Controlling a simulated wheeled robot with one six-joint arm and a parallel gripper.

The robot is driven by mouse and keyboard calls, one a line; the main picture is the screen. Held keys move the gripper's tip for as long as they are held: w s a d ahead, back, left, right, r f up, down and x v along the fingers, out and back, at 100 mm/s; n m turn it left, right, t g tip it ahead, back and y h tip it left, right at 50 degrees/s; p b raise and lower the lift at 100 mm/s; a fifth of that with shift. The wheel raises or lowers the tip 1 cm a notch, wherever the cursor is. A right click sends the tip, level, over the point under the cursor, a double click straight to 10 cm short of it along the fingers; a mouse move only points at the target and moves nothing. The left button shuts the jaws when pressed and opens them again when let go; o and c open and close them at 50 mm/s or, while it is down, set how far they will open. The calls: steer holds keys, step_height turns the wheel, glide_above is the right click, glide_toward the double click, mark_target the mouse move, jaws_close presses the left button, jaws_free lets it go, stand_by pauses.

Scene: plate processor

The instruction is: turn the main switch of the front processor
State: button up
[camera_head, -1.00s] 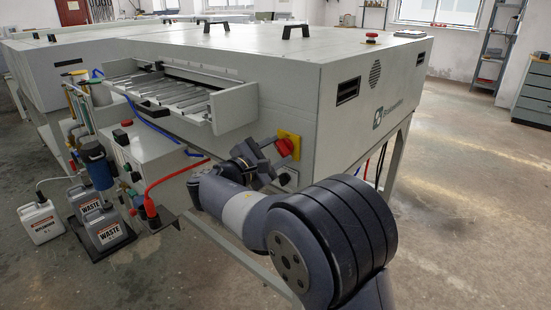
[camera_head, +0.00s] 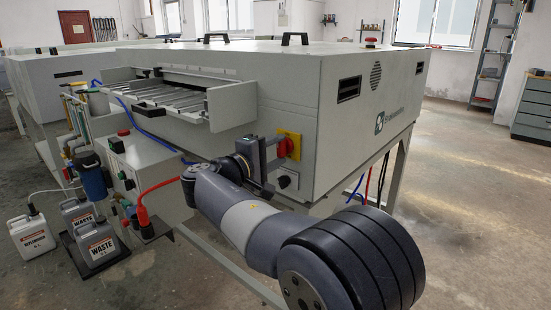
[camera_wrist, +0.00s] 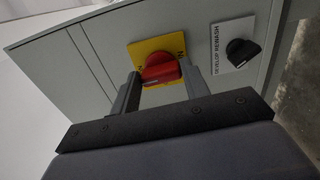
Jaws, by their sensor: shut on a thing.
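The main switch is a red knob (camera_head: 284,148) on a yellow plate (camera_head: 294,136) on the front processor's grey side panel. In the wrist view the red knob (camera_wrist: 161,69) lies between my two finger tips, with the yellow plate (camera_wrist: 146,47) behind it. My gripper (camera_wrist: 160,82) is shut on the red knob; it also shows in the head view (camera_head: 274,152) against the switch. The knob's long handle lies nearly across the wrist picture, slightly tilted. The fingers hide part of the plate and its lettering.
A black develop/rewash knob (camera_wrist: 241,52) sits right beside the main switch. The processor's tray (camera_head: 165,97) juts out at the left. A red hose (camera_head: 158,187) and waste canisters (camera_head: 98,240) are below left. Open floor (camera_head: 455,190) lies at the right.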

steer(key=shift+m, duration=0.4)
steer(key=o, duration=1)
steer(key=p+v, duration=0.2)
steer(key=v, duration=0.8)
steer(key=shift+s+a, duration=0.25)
steer(key=shift+s, duration=0.05)
